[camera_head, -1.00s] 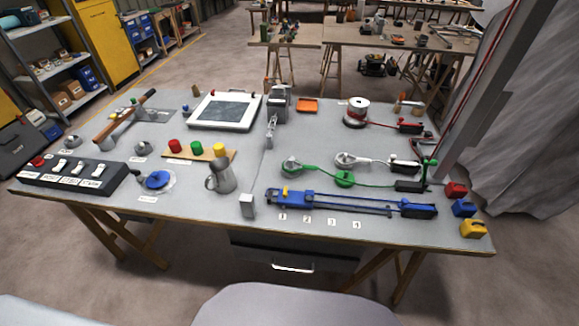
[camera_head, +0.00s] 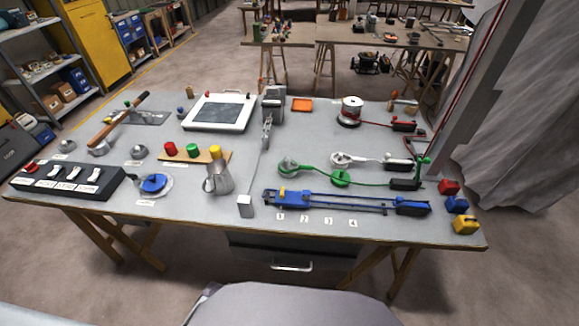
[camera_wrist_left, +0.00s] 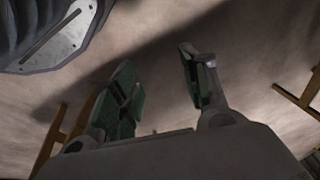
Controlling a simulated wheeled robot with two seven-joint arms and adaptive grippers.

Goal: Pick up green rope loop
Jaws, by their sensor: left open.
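A green rope loop (camera_head: 289,164) lies on the right half of the grey table in the head view. Its green rope runs right past a round green piece (camera_head: 340,178) to a dark block (camera_head: 404,184). My left gripper (camera_wrist_left: 160,88) shows in the left wrist view, open, with its two green-padded fingers apart and nothing between them. It is over bare floor, away from the loop. Neither gripper shows in the head view.
A white rope loop (camera_head: 342,158) lies just behind the green one. A blue slide rail (camera_head: 330,201) lies in front. A metal jug (camera_head: 218,178) stands to the left. Red, blue and yellow blocks (camera_head: 466,224) sit at the right edge.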

